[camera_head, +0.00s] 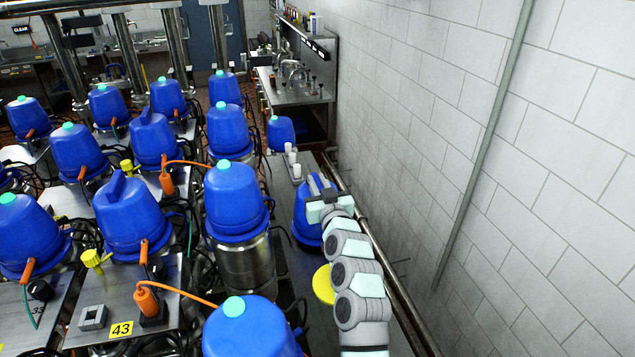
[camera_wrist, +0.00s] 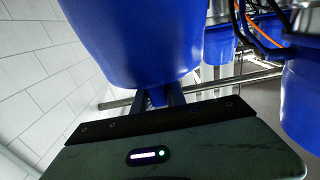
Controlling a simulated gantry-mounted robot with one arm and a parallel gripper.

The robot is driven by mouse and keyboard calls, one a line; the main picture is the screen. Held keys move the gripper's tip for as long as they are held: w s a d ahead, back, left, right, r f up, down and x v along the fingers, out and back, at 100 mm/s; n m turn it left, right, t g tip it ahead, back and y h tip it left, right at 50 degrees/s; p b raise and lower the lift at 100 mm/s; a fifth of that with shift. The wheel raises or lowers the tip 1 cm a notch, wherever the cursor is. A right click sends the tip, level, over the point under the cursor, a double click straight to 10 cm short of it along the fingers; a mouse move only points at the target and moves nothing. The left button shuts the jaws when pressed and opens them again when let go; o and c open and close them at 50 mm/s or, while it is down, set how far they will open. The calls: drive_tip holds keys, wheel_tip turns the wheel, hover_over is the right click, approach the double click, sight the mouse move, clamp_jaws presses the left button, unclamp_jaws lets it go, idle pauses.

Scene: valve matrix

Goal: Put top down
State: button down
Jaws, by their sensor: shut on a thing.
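A blue top (camera_head: 303,222) is at my gripper (camera_head: 322,197) over the narrow bench (camera_head: 295,262) along the right wall. My gripper is shut on it near its upper end. In the wrist view the blue top (camera_wrist: 135,40) fills the upper left, with the two fingers of my gripper (camera_wrist: 165,97) reaching to it. The exact grip point is hidden, and I cannot tell whether the top touches the bench.
A yellow disc (camera_head: 323,285) lies on the bench just in front of the top. White cylinders (camera_head: 293,160) and another blue top (camera_head: 281,133) are farther back. A metal vessel with a blue cover (camera_head: 236,202) stands close left. A rail (camera_head: 375,255) and wall are right.

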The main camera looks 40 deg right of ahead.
drive_tip(key=shift+r, duration=0.1)
drive_tip(key=c, duration=1.4)
unclamp_jaws()
drive_tip(key=shift+o, duration=0.2)
